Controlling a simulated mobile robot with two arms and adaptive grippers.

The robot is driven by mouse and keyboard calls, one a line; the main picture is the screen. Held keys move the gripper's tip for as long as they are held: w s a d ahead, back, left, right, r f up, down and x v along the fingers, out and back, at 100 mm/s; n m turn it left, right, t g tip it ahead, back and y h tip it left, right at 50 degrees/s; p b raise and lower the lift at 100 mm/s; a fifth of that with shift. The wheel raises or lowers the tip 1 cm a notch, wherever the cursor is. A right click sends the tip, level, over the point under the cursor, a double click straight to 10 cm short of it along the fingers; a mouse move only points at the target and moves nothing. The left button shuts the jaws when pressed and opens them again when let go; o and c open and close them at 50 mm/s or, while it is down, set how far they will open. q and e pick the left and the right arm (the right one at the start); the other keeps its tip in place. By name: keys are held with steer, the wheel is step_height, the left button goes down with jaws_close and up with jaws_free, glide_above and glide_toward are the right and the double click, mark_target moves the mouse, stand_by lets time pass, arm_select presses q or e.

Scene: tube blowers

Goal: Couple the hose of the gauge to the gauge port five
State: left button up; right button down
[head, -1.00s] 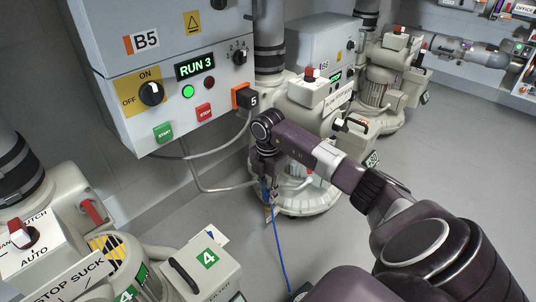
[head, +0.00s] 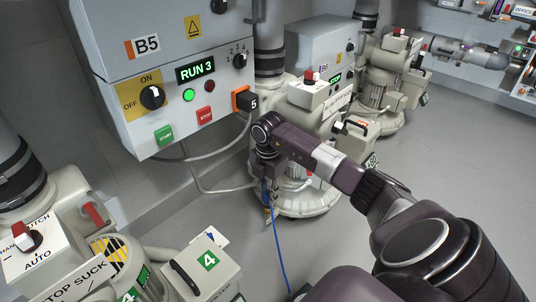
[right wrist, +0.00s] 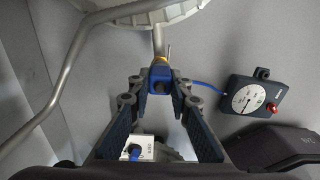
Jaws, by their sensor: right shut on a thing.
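My right gripper (head: 265,188) points down in front of the fifth blower (head: 312,197). In the right wrist view its fingertips (right wrist: 157,82) are shut on the blue end of the gauge hose (right wrist: 160,76). A yellow fitting (right wrist: 161,58) and a thin metal pin show just beyond that end; whether they touch it I cannot tell. The blue hose (head: 278,245) hangs down in the head view. In the wrist view it runs right to the dark gauge (right wrist: 250,95), with a white dial and red light. No port is clearly marked as five. My left gripper is out of view.
A B5 control box (head: 130,100) reads RUN 3, with a black plug marked 5 (head: 251,102) at its side. Blower 4 (head: 195,268) stands at the lower left. A grey pipe (right wrist: 75,75) crosses the wrist view's upper left. Floor is clear at the right.

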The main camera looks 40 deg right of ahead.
steer(key=shift+f, duration=0.7)
stand_by(0.5)
steer(key=c, duration=1.7)
jaws_free()
step_height(320, 180, up, 12)
steer(key=shift+r, duration=0.1)
